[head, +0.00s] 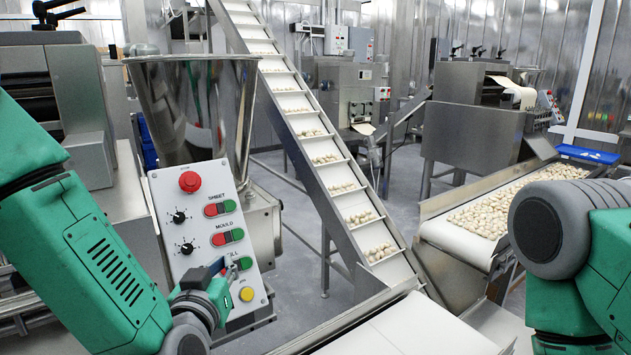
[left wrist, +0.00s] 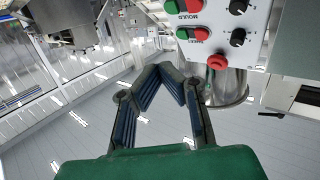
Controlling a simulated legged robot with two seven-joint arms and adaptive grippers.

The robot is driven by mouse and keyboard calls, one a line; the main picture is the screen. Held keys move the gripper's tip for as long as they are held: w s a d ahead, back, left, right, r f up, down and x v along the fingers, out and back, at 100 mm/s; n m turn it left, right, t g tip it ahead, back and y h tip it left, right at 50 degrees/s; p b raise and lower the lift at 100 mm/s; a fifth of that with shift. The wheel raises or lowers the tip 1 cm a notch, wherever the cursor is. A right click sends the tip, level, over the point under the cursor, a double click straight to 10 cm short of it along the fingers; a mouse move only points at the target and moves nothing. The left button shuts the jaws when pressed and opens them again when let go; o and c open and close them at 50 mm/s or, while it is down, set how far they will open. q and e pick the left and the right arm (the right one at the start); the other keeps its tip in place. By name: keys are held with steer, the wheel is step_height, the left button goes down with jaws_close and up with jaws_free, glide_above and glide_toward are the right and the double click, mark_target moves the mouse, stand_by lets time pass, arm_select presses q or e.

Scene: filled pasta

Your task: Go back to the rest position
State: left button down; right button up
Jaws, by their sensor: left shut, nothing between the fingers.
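My left gripper (head: 213,277) is in front of the lower part of a white control panel (head: 168,205) in the head view. Its dark fingertips are close to the lowest green and red buttons; I cannot tell whether they touch. In the left wrist view the fingers (left wrist: 168,72) meet at their tips with nothing between them. The panel (left wrist: 222,15) is upside down at the top right there, with its red emergency button (left wrist: 217,61). My green right arm enters at the right edge of the head view; its gripper is out of view.
A steel hopper (head: 195,105) stands behind the panel. An inclined conveyor (head: 300,115) carries pasta up the middle. A belt (head: 470,235) with many pasta pieces and a blue tray (head: 588,154) are at the right. A bare white surface (head: 420,330) lies at front centre.

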arm_select(q)
steer(key=s+a+f+m+g+b, duration=0.1)
steer(key=s+f+g, duration=0.25)
steer(key=f, duration=0.45)
steer(key=s+a+f+g+h+b, duration=0.1)
steer(key=s+a+f+g, duration=0.1)
steer(key=s+f, duration=0.5)
steer(key=s+a+f+m+g+b, duration=0.1)
steer(key=s+f+g, duration=0.15)
steer(key=f, duration=0.75)
steer(key=s+a+f+g+b, duration=0.1)
steer(key=s+a+f+g, duration=0.1)
steer(key=s+f, duration=0.2)
steer(key=s+a+f+g, duration=0.3)
steer(key=s+f, duration=0.1)
steer(key=s, duration=0.5)
steer(key=s+a+f+g+y+b, duration=0.1)
steer(key=s+a+f+g, duration=0.2)
steer(key=s+f, duration=0.2)
steer(key=shift+s+f+n+b, duration=0.1)
steer(key=shift+s+n+b, duration=0.25)
steer(key=shift+s, duration=0.95)
steer(key=shift+s+a, duration=0.1)
steer(key=shift+s, duration=0.2)
steer(key=shift+w, duration=0.2)
